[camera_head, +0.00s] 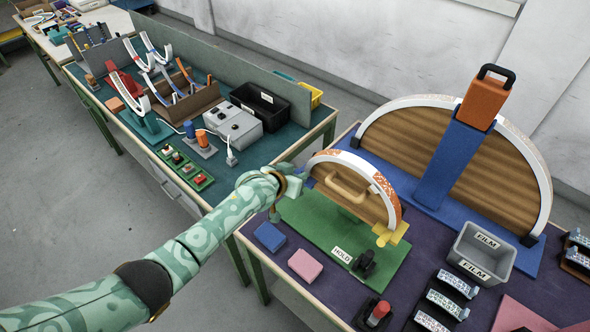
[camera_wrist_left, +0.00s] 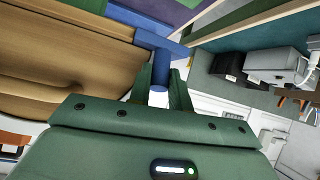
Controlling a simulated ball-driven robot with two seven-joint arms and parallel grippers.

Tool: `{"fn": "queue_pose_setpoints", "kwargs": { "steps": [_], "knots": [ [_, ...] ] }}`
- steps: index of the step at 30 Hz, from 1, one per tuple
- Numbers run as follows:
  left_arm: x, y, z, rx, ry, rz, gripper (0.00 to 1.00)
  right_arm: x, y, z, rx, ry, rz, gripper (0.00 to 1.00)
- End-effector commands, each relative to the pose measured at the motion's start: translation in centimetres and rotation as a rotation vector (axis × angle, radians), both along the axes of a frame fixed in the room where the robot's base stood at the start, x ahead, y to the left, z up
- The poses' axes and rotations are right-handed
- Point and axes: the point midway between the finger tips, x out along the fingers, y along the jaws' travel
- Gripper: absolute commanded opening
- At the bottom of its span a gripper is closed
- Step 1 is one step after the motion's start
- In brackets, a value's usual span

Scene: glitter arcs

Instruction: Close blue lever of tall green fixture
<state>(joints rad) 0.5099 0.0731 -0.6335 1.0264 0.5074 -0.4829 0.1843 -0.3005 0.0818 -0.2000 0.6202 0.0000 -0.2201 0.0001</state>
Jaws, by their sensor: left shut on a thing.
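The green fixture (camera_head: 325,232) has a green base and an upright wooden panel under a white and orange arch (camera_head: 352,163), with a yellow piece at its right foot. My left gripper (camera_head: 290,180) is at the left foot of the arch. In the left wrist view its two green fingers (camera_wrist_left: 161,88) are shut on the blue lever (camera_wrist_left: 159,70), one finger on each side of the round blue bar. The wooden panel (camera_wrist_left: 65,50) is close beside it on the left. The head view mostly hides the lever behind the gripper. My right gripper is in neither view.
A larger blue-based arch fixture (camera_head: 431,167) with an orange block (camera_head: 484,103) stands behind. A grey FILM bin (camera_head: 482,252) and small parts are at the right. Blue (camera_head: 269,236) and pink (camera_head: 305,265) blocks lie in front. A second bench (camera_head: 140,140) is at the left.

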Motion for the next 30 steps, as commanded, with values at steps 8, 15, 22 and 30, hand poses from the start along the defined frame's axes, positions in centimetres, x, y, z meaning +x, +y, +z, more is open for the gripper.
{"fn": "queue_pose_setpoints", "kwargs": {
  "steps": [8,15,22,30],
  "knots": [
    [0.18,-0.12,0.13,0.023,0.033,0.001,0.00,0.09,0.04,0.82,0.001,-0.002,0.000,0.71],
    [0.17,-0.12,0.07,0.024,0.034,0.000,0.00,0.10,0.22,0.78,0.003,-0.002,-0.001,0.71],
    [0.17,-0.12,0.07,0.024,0.034,0.000,0.41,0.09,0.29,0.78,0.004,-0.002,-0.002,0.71],
    [-0.04,0.02,0.30,0.023,0.033,0.001,0.41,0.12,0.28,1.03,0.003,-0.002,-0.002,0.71]
  ]
}}
